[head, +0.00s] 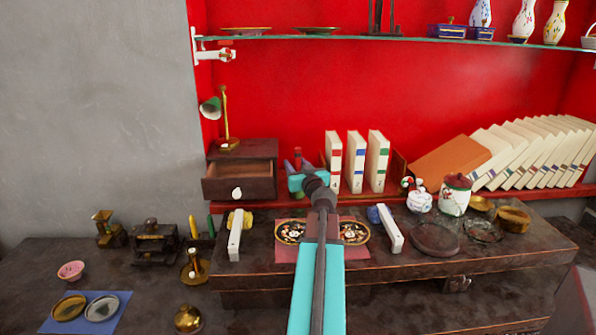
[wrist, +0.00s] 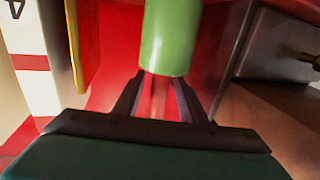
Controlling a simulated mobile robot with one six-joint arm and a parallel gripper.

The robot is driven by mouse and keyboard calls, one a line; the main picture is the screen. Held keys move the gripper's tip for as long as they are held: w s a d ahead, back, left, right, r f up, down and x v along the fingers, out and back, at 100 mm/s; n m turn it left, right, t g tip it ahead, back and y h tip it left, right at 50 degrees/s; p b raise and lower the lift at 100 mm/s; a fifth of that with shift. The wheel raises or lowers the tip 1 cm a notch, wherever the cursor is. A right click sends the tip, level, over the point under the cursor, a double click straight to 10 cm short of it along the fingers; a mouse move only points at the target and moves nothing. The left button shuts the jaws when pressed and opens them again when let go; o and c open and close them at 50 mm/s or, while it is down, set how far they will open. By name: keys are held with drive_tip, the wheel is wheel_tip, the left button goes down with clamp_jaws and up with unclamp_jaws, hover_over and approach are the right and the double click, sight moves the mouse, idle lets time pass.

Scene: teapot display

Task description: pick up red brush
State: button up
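My gripper (head: 294,163) reaches to the back of the desk, between the small drawer box and the upright books. In the wrist view its two dark fingers (wrist: 161,80) stand apart, with a gap between them. A smooth green cylinder (wrist: 167,38) lies at the fingertips and hides their ends. A faint pinkish-red strip shows in the gap below the cylinder; I cannot tell whether it is the red brush or the red back wall. In the head view the gripper and arm cover this spot, so I cannot make out the red brush clearly.
The wooden drawer box (head: 240,182) stands open left of my gripper. White books (head: 353,160) stand close on the right. A glass shelf (head: 400,41) with vases runs above.

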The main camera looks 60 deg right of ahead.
drive_tip(key=p+x, duration=0.1)
drive_tip(key=x, duration=0.1)
drive_tip(key=shift+w+d, duration=0.15)
drive_tip(key=shift+d, duration=0.05)
idle(0.5)
clamp_jaws()
